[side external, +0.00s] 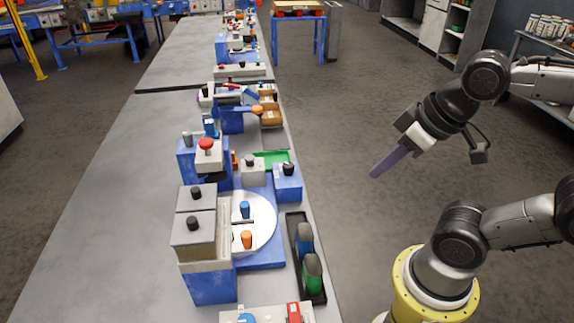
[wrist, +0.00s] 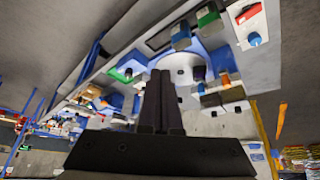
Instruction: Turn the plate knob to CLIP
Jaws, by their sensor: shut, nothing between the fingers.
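A white round plate (side external: 262,232) lies on a blue base on the bench, with a blue peg (side external: 244,209) and an orange peg (side external: 246,239) on it. It also shows in the wrist view (wrist: 184,74). Any CLIP marking is too small to read, so I cannot tell which knob is the plate knob. My gripper (side external: 376,173) is shut and empty, in the air right of the bench; its fingers also show in the wrist view (wrist: 160,76).
A black tray (side external: 294,232) with blue and green items lies along the bench's right edge. Two grey boxes with black knobs (side external: 194,223) stand left of the plate. A front panel (side external: 270,314) carries a blue knob and a red part. The bench's left side is clear.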

